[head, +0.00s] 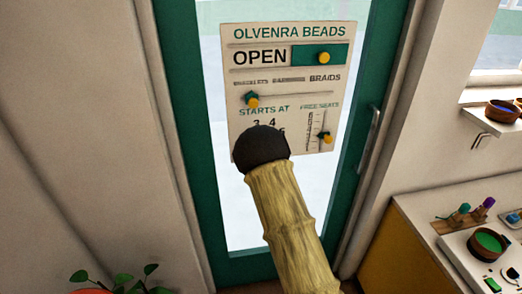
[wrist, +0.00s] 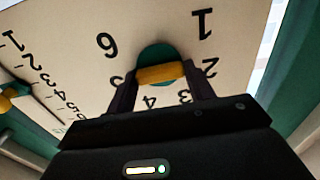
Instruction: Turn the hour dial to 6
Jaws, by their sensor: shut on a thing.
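The hour dial is a green disc (wrist: 155,50) with a yellow bar handle (wrist: 162,73), seen upside down in the wrist view. My gripper (wrist: 160,78) is shut on the yellow bar, one black finger at each end. The bar lies nearly level, its right end towards the 2 (wrist: 210,67). Which end is the pointer, I cannot tell. The 6 (wrist: 106,45) is up and left of the dial and the 1 (wrist: 203,22) up and right. The 3, 4 and 5 are partly behind my gripper. In the head view my arm hides the dial on the sign board (head: 238,60).
Beside the dial are a free-seats slider (head: 325,138), a braids slider (head: 252,100) and an OPEN slider (head: 323,57). The board hangs on a green-framed glass door (head: 185,115) with a handle (head: 369,140). A bead table (head: 410,212) stands right; a plant (head: 120,278) is low left.

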